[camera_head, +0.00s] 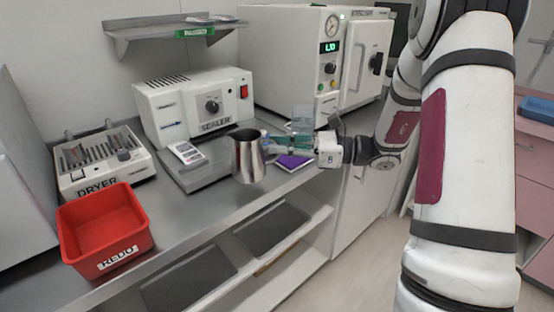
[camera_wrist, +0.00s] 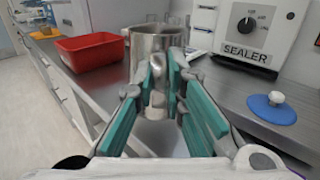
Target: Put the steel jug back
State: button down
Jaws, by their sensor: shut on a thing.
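The steel jug (camera_head: 248,158) is upright at the front part of the steel counter, in front of the sealer. In the wrist view the jug (camera_wrist: 151,42) stands straight ahead of my gripper, with its handle side towards me. My gripper (camera_head: 270,145) reaches in from the right and is shut on the jug's handle. In the wrist view its teal fingers (camera_wrist: 162,72) close around the handle, hiding part of it. Whether the jug's base touches the counter or is slightly above it, I cannot tell.
A red REDO bin (camera_head: 104,232) sits at the counter's left front, beside the dryer (camera_head: 101,160). The sealer (camera_head: 196,105) and a white sterilizer (camera_head: 315,55) stand behind. A purple pad (camera_head: 293,161) lies below my gripper. A blue disc (camera_wrist: 272,108) is at right in the wrist view.

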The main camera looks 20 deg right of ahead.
aim_at(276, 159)
jog(key=shift+w+a, duration=0.3)
jog(key=shift+w, duration=0.05)
jog(key=shift+f+b, duration=0.35)
jog(key=shift+f, duration=1.4)
jog(key=shift+f, duration=0.15)
jog(key=c, duration=1.6)
grip_release()
jog(key=shift+c, duration=0.2)
